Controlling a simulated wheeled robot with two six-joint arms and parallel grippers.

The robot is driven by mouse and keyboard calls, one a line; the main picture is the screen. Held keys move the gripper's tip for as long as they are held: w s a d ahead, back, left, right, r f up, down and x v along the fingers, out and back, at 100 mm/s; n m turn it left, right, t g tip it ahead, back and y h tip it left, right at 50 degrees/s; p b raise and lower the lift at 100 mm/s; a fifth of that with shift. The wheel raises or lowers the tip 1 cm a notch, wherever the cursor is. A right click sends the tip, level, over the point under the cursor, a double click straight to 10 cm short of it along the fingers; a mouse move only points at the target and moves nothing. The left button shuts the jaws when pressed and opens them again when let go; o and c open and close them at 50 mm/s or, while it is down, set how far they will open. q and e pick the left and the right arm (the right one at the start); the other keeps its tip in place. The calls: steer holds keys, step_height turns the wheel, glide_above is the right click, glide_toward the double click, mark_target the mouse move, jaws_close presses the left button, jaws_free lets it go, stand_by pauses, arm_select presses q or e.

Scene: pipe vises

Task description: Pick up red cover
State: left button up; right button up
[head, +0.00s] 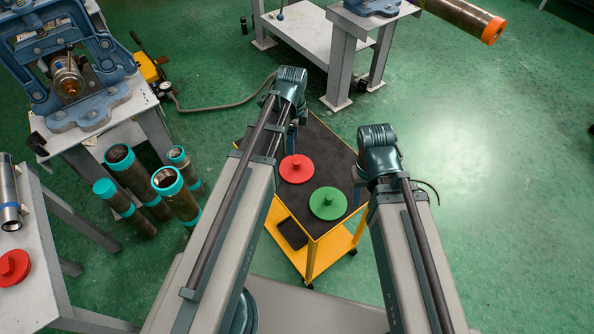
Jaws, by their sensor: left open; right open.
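A red cover (297,168), a round disc with a raised knob, lies on the black top of a yellow cart (317,238) between my arms. A green cover (328,203) of the same shape lies just in front of it, to the right. Another red cover (13,267) lies on the table at the far left. My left gripper (299,117) is open, above the cart's far left part and apart from the red cover. My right gripper (360,186) is open near the cart's right edge, right of the covers. The arms largely hide both sets of fingers.
Several pipes with teal ends (168,182) stand on the floor at left. A blue vise (70,75) sits on a bench at upper left. An orange-ended pipe (465,20) juts out at upper right. The green floor (510,190) at right is clear.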

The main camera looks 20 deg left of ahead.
mark_target(297, 161)
arm_select(q)
step_height(297, 161, down, 7)
steer(key=b, duration=0.5)
steer(key=shift+r, duration=0.2)
steer(key=f+b, duration=0.2)
steer(key=d+f+b, duration=0.1)
steer(key=f+b, duration=0.2)
steer(key=shift+w+f+b, duration=0.1)
steer(key=shift+b, duration=0.2)
jaws_close()
